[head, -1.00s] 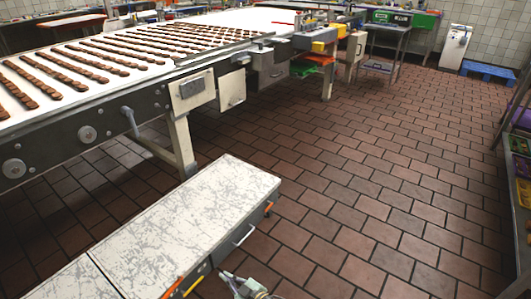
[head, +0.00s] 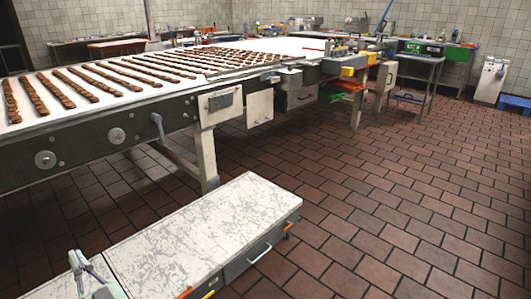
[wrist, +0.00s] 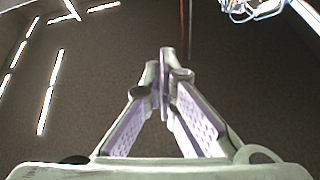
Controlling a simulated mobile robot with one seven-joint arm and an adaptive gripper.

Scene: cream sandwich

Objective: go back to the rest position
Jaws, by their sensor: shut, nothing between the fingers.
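My gripper (head: 78,258) shows at the lower left of the head view, in front of the white worn bench top. Its fingers point upward. In the wrist view the two fingers (wrist: 165,60), with purple inner pads, meet at their tips with nothing between them. Behind them is a dark surface with bright light strips, apparently the ceiling. The rest of my arm is out of the head view.
A long conveyor (head: 165,92) carries rows of brown sandwich cookies across the left and back. A low scratched white bench (head: 205,225) stands in front. Brown tiled floor (head: 400,200) is open to the right. A small side table (head: 415,78) stands farther back.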

